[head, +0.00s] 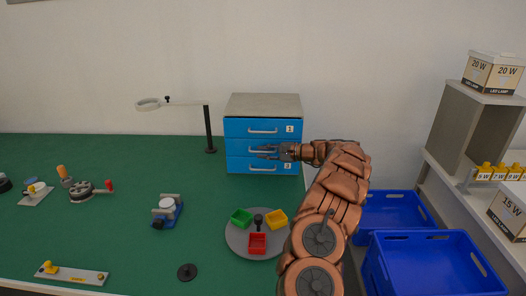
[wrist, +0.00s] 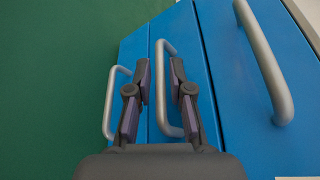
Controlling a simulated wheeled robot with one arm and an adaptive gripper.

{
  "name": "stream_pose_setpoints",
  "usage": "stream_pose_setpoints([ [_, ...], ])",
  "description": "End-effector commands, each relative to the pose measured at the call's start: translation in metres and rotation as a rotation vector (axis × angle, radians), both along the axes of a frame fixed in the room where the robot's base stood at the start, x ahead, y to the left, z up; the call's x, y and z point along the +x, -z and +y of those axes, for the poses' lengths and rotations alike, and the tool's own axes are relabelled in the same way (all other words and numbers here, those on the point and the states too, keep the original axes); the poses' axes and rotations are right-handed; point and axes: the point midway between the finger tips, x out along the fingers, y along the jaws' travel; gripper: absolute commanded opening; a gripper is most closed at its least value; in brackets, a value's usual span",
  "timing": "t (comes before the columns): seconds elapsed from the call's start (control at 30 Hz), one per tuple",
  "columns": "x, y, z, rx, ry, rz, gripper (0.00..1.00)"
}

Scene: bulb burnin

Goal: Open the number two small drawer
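A small cabinet (head: 262,103) with a grey top and three blue drawers stands at the back of the green table. Its top drawer (head: 236,129) is marked 1. The middle drawer (head: 234,146) is partly covered by my gripper (head: 262,152), and its label is hidden. All three look shut. In the wrist view my gripper (wrist: 160,64) is open, with its fingers on either side of the middle silver handle (wrist: 161,88). The fingers do not look closed on it.
A magnifier lamp (head: 208,130) stands left of the cabinet. A round grey tray (head: 236,245) with coloured bins lies in front. Blue crates (head: 430,260) and a shelf (head: 465,92) with lamp boxes are on the right.

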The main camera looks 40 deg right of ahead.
Motion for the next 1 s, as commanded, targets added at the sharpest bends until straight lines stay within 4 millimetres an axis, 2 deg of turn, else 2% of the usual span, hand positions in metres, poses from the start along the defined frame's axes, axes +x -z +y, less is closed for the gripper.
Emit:
stream_pose_setpoints([
  [0.37,0.006,0.0015,0.0042,-0.001,-0.001,0.0,0.21],
  [0.6,0.0059,0.0014,0.004,-0.002,0.0,0.001,0.0],
  [1.0,0.0057,0.0017,0.0039,-0.002,0.0,0.001,0.0],
])
